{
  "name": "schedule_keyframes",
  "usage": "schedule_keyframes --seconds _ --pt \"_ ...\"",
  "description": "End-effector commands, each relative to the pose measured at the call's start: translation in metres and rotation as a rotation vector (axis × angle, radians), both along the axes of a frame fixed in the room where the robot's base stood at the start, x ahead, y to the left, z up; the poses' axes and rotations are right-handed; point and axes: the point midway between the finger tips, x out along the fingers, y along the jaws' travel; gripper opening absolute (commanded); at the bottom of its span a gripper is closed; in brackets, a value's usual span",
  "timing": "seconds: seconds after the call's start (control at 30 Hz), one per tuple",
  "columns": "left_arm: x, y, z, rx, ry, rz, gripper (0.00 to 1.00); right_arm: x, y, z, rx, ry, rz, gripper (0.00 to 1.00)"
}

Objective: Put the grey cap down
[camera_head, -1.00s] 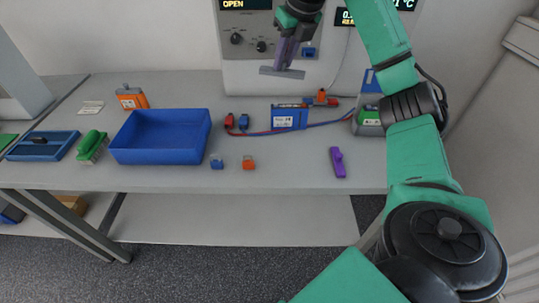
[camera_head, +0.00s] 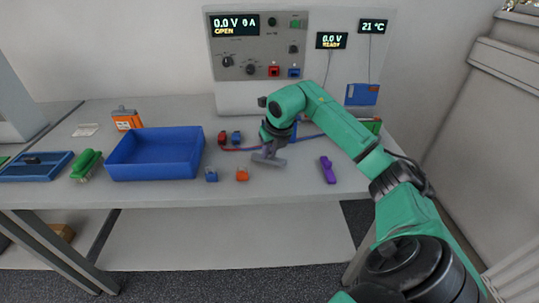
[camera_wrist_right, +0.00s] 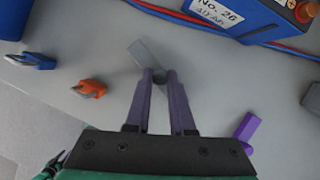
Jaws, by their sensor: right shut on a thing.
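My right gripper (camera_head: 271,148) is low over the middle of the table, with its fingers pointing down. In the right wrist view its two purple fingers (camera_wrist_right: 160,78) are closed on the grey cap (camera_wrist_right: 145,53), whose flat bar sticks out beyond the tips. The grey cap also shows below the gripper in the head view (camera_head: 268,160). It is at or just above the table top; I cannot tell if it touches. My left gripper is not in view.
A blue bin (camera_head: 155,172), a blue clip (camera_head: 211,174) and an orange clip (camera_head: 242,174) are to the left. A purple piece (camera_head: 327,170) lies to the right. The blue battery (camera_wrist_right: 215,14) and its leads are behind. Clear table (camera_head: 285,181) lies in front.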

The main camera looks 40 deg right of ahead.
Motion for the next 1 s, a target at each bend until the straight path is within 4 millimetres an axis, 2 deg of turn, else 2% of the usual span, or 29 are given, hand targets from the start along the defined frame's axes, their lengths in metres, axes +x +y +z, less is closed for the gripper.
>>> schedule_keyframes --seconds 0.1,0.4,0.43,0.5,0.8,0.87,0.93,1.0 --pt "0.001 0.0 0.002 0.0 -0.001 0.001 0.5 0.0 0.0 -0.012 -0.001 0.0 0.0 0.0" --pt "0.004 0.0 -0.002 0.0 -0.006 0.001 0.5 0.0 0.0 -0.016 -0.001 0.0 0.0 0.0" --pt "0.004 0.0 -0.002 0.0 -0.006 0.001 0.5 0.0 0.0 -0.016 -0.001 0.0 0.0 0.25" --pt "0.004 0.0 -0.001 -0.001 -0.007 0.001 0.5 0.0 0.0 -0.015 0.0 0.0 0.0 0.51" --pt "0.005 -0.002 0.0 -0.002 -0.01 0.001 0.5 0.0 0.0 -0.014 0.0 0.0 0.0 0.51" --pt "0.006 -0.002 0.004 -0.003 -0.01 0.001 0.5 0.0 0.0 -0.009 0.0 -0.001 0.0 0.51" --pt "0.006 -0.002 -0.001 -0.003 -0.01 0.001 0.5 -0.003 0.0 -0.004 -0.002 -0.002 0.001 0.51" --pt "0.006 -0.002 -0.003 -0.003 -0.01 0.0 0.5 -0.008 0.001 0.01 -0.005 -0.005 0.0 0.51"
